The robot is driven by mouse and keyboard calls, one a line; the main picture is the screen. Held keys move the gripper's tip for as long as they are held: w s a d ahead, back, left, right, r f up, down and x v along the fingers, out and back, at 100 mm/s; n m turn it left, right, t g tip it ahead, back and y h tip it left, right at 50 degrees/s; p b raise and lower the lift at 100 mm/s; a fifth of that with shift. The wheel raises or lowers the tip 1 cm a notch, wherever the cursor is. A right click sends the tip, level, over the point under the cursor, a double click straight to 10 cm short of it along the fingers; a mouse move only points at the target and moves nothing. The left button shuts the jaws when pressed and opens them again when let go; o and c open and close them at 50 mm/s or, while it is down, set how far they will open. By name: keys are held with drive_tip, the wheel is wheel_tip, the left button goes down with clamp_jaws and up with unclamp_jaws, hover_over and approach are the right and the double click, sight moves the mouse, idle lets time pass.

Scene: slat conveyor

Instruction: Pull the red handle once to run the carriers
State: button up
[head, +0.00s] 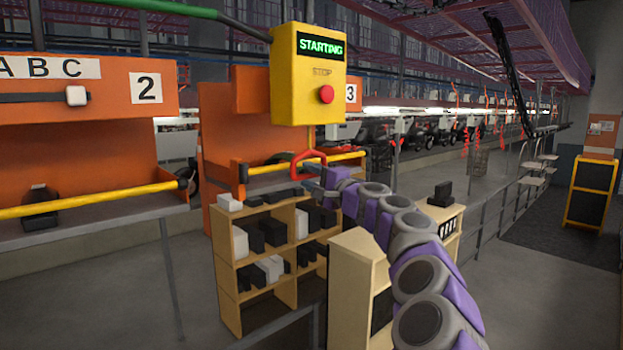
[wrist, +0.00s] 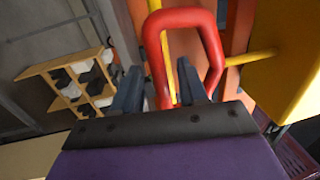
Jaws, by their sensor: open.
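The red handle (head: 308,163) is a loop hanging below the yellow control box (head: 308,75). The box has a red button (head: 326,94) under the word STOP, and its green display reads STARTING. My gripper (head: 318,184) is at the handle in the head view, its fingers small and partly hidden. In the wrist view the red handle (wrist: 184,18) rises large at the fingertips.
Orange stations with yellow rails (head: 90,200) stand at the left. A wooden shelf (head: 240,265) with black and white boxes is below the handle. A second wooden cabinet (head: 350,270) stands beneath my arm.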

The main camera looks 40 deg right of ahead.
drive_tip(key=s+f+b, duration=0.1)
drive_tip(key=s+b, duration=0.2)
drive_tip(key=s, duration=0.6)
drive_tip(key=shift+d+f, duration=0.15)
drive_tip(key=shift+d, duration=0.25)
idle(6.7)
